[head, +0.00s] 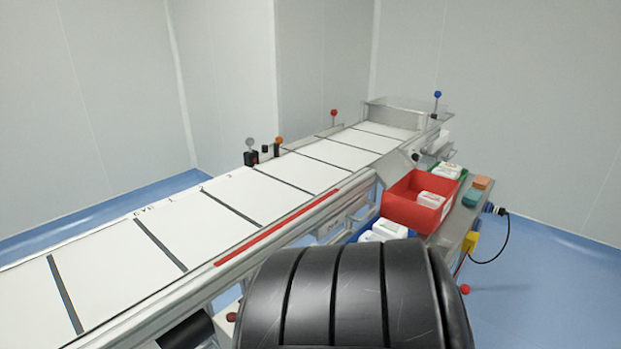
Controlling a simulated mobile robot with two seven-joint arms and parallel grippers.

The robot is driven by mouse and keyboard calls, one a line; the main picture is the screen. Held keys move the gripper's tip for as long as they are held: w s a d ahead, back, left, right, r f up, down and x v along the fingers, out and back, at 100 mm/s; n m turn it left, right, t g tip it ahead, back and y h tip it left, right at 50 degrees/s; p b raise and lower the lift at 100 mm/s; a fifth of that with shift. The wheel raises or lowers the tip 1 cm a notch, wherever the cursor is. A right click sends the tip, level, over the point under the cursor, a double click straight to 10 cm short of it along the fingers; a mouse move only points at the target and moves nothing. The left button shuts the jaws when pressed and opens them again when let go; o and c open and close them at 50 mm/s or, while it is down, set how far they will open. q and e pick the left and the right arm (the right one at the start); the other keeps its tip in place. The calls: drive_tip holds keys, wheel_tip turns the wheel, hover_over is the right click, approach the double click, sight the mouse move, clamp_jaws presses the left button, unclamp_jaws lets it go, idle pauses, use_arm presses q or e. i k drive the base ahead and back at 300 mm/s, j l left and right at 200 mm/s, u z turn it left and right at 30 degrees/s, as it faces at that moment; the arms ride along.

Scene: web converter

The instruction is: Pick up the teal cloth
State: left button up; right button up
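A small teal folded piece (472,197), which looks like the teal cloth, lies on the grey side shelf (452,222) at the right of the head view. It lies just in front of an orange folded piece (482,182) and to the right of the red bin. Neither of my grippers shows in the head view, and nothing touches the teal piece.
A red bin (408,212) holds a white pack (431,200). Behind it is a green bin (462,175), and a blue bin (370,236) is in front. A long white-panelled conveyor (270,190) runs left. A black ribbed shape blocks the bottom middle.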

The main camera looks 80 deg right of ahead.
sight(472, 197)
drive_tip(key=z, duration=3.4)
